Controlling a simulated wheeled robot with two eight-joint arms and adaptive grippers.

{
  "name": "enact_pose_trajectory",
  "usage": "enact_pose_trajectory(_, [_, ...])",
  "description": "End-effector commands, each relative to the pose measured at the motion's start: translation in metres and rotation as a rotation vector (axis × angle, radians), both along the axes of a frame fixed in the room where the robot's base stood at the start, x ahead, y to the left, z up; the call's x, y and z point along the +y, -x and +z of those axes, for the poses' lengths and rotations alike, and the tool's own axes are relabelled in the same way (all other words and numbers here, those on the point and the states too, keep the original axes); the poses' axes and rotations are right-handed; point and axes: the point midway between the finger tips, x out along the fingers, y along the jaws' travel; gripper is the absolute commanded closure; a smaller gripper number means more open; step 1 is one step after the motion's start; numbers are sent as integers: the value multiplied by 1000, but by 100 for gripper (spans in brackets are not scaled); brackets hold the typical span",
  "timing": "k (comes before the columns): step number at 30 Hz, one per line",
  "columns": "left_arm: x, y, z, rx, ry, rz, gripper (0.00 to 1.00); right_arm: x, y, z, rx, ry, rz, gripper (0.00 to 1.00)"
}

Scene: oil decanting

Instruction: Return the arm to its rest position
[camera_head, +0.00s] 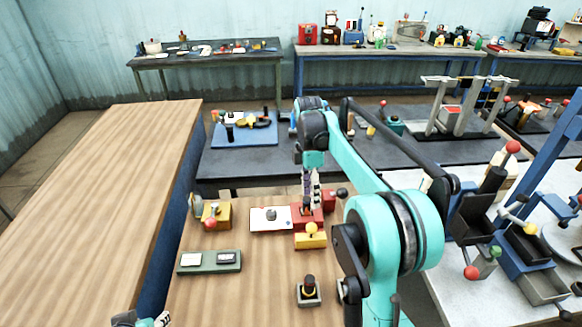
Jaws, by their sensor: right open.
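My right arm (360,165) is teal and black. It comes in from the bottom right, reaches forward over the wooden table and bends down at its far end. My right gripper (311,188) hangs at that end, pointing down over the red block (308,216) on the table. It is open, and I see nothing held in it. I cannot tell whether its fingertips touch the block.
Close around the right gripper are a white plate (268,219), a yellow block (311,241) and a yellow box (216,214). A green tray (209,262) and a black-knobbed device (308,292) stand nearer. The long wooden table (100,190) at left is bare. Levers crowd the right bench (440,290).

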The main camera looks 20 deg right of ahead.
Motion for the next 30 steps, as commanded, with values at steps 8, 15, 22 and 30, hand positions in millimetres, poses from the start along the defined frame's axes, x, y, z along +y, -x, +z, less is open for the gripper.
enact_pose_trajectory(8, [0,0,-1,0,0,0,60,9,14,9,-54,26,-94,48])
enact_pose_trajectory(15, [0,0,-3,0,0,0,60,41,73,25,-263,63,-484,48])
enact_pose_trajectory(22, [0,0,-5,0,0,0,60,68,137,14,-465,-10,-907,48])
enact_pose_trajectory(30, [0,0,-8,0,0,0,60,90,199,-24,-612,-208,-1343,48])
